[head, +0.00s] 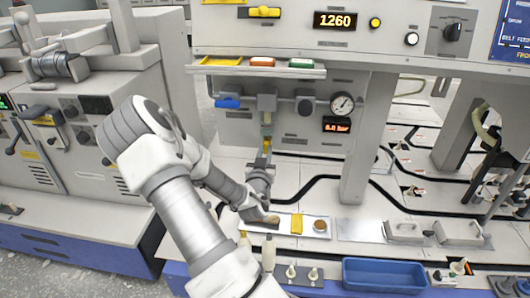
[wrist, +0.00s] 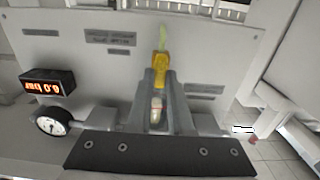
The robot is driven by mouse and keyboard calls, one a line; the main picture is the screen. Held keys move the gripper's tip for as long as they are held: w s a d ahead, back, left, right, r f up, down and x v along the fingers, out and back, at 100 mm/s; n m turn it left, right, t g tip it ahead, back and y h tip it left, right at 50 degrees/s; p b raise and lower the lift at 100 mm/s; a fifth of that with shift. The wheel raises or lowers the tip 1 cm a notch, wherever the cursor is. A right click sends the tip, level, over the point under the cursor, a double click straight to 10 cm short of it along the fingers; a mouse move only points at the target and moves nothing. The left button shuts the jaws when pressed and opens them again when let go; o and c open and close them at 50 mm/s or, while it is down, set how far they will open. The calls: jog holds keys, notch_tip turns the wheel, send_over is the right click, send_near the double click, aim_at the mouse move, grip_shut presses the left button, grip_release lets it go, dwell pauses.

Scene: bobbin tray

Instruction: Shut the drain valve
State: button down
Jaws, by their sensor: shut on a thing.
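The drain valve has a yellow handle (head: 267,142) below the vertical pipe under the grey machine panel. The handle also shows in the wrist view (wrist: 162,72), just above centre. My gripper (head: 264,158) reaches up to it from below. In the wrist view its two grey fingers (wrist: 161,88) are closed around the lower part of the yellow handle. A pale piece with a red mark (wrist: 156,110) shows between the fingers. The fingers hide part of the handle, so its exact angle is hard to tell.
A round gauge (head: 342,104) and a small lit display (head: 337,125) sit right of the pipe. A blue handle (head: 228,103) is on its left. Below stand a tray (head: 318,236) with a yellow block and a blue bin (head: 384,273). A support post (head: 361,150) stands right.

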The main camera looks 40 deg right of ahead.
dwell(0.3)
jog(key=n+b, duration=0.1)
jog(key=n, duration=0.3)
jog(key=shift+w+a, duration=0.1)
jog(key=shift+f+n, duration=0.2)
jog(key=shift+n, duration=6.7)
jog(key=c, duration=0.8)
grip_release()
